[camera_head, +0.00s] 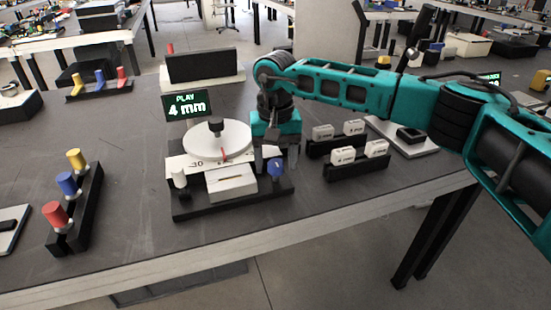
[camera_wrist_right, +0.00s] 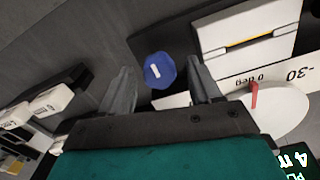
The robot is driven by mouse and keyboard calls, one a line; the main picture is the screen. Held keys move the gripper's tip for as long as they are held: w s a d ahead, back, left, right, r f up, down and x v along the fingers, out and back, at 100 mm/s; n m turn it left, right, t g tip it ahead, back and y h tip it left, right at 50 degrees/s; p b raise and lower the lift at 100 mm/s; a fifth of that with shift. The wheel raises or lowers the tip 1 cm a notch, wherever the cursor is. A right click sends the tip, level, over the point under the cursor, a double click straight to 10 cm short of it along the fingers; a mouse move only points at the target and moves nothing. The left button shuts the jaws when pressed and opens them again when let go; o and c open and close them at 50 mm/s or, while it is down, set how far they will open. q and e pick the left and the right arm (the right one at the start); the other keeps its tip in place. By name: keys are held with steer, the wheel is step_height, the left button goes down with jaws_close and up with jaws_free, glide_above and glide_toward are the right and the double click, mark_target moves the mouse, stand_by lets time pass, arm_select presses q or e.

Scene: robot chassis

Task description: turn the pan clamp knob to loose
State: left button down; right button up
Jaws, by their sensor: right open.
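The blue knob (camera_head: 276,168) stands at the front right of a black-based fixture with a white round plate (camera_head: 222,140). In the right wrist view the knob (camera_wrist_right: 159,70) has a white mark on top and sits between the two finger lines, near the tips. My right gripper (camera_head: 275,164) points down over the knob with its fingers apart. In the right wrist view my right gripper (camera_wrist_right: 163,84) is open, with a gap on each side of the knob. A white block (camera_head: 231,182) lies at the front of the fixture. My left gripper is not in view.
A "4 mm" display (camera_head: 187,105) stands behind the plate. A white knob (camera_head: 179,178) is at the fixture's left. Labelled white blocks in black racks (camera_head: 357,168) stand close to the right. A rack of coloured knobs (camera_head: 78,200) is at the left, with bare table between.

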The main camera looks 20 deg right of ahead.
mark_target(276, 161)
step_height(276, 161, up, 13)
steer(key=p, duration=0.1)
steer(key=shift+p, duration=0.35)
stand_by(0.3)
